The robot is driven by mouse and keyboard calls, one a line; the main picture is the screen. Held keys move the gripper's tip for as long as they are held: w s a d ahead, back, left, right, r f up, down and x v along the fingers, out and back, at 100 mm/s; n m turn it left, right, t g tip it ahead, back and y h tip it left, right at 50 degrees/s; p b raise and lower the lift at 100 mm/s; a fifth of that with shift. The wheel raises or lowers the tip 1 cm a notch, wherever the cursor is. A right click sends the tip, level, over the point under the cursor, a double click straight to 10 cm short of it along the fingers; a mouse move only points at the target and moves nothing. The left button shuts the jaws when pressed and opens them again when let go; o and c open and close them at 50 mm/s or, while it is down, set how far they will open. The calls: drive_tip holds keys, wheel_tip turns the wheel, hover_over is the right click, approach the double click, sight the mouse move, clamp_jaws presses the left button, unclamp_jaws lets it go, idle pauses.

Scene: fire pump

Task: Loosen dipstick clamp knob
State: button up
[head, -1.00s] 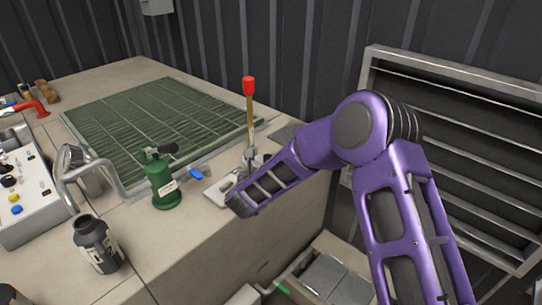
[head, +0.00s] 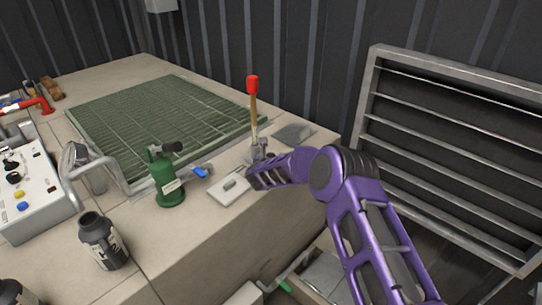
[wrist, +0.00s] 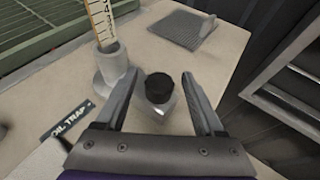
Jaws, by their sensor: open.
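The clamp knob (wrist: 159,88) is a black round knob on a grey metal block. In the wrist view it lies between my open fingers, a little beyond the fingertips' midline, with a gap on both sides. The dipstick (wrist: 101,22) is a wooden graduated stick standing upright in a grey holder (wrist: 113,68) left of the knob. In the head view the dipstick (head: 253,110) shows a red top (head: 252,84). My gripper (wrist: 160,78) is open and empty; in the head view my gripper (head: 256,180) is beside the dipstick base, and the knob is hidden there.
An "OIL TRAP" label (wrist: 69,120) lies left of the holder. A green bottle (head: 166,180) and a blue-handled valve (head: 201,172) stand to the left. A green grating (head: 150,120) lies behind. A louvred frame (head: 450,150) stands at right. A grey plate (wrist: 181,29) lies beyond the knob.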

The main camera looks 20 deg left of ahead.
drive_tip(key=shift+w+f, duration=0.1)
drive_tip(key=shift+w, duration=0.15)
clamp_jaws()
idle(0.3)
drive_tip(key=shift+f+b, duration=0.1)
drive_tip(key=shift+b, duration=0.4)
